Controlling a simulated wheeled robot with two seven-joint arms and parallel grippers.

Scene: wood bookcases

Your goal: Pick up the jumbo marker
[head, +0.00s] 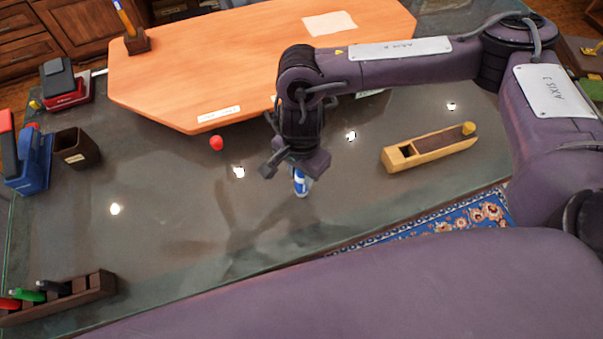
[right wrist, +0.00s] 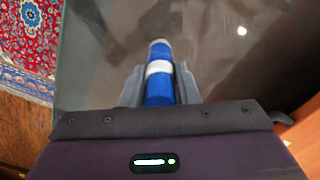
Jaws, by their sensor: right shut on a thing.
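The jumbo marker (right wrist: 159,88) is blue with a white band. In the right wrist view it lies between the two grey fingers of my right gripper (right wrist: 160,85), which is shut on it. In the head view the marker (head: 300,183) shows just below my right gripper (head: 297,170), over the dark glass tabletop near its front edge. The gripper hides its upper part. I cannot tell whether the marker touches the glass. My left gripper is not in view.
The glass tabletop (head: 170,240) is clear around the gripper. A marker rack (head: 70,297) is at the lower left. An orange board (head: 230,60) lies behind.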

